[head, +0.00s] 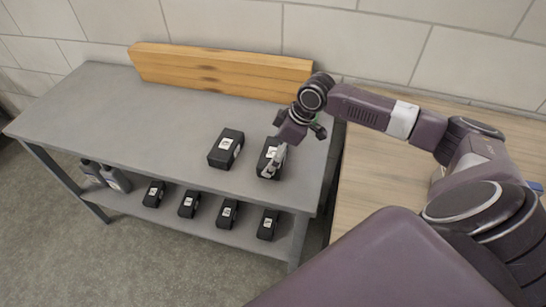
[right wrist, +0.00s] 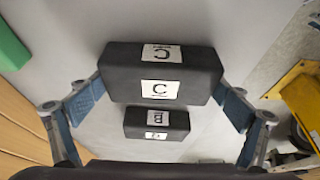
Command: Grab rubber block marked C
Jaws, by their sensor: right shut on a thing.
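The black rubber block marked C (right wrist: 150,70) fills the middle of the right wrist view, with white C labels on two faces. My right gripper (right wrist: 161,92) has its blue-padded fingers at both ends of this block and is shut on it. In the head view, the block (head: 266,161) is at the right end of the grey table, and my right gripper (head: 275,158) reaches down over it, hiding part of it. I cannot tell whether the block still touches the table. My left gripper is not in view.
Another black block (head: 226,148) stands left of the held one; a block marked B (right wrist: 157,124) shows in the wrist view. Several black blocks and grey bottles (head: 116,180) are on the lower shelf (head: 250,232). A wooden board (head: 215,72) lines the table's back. The table's left half is clear.

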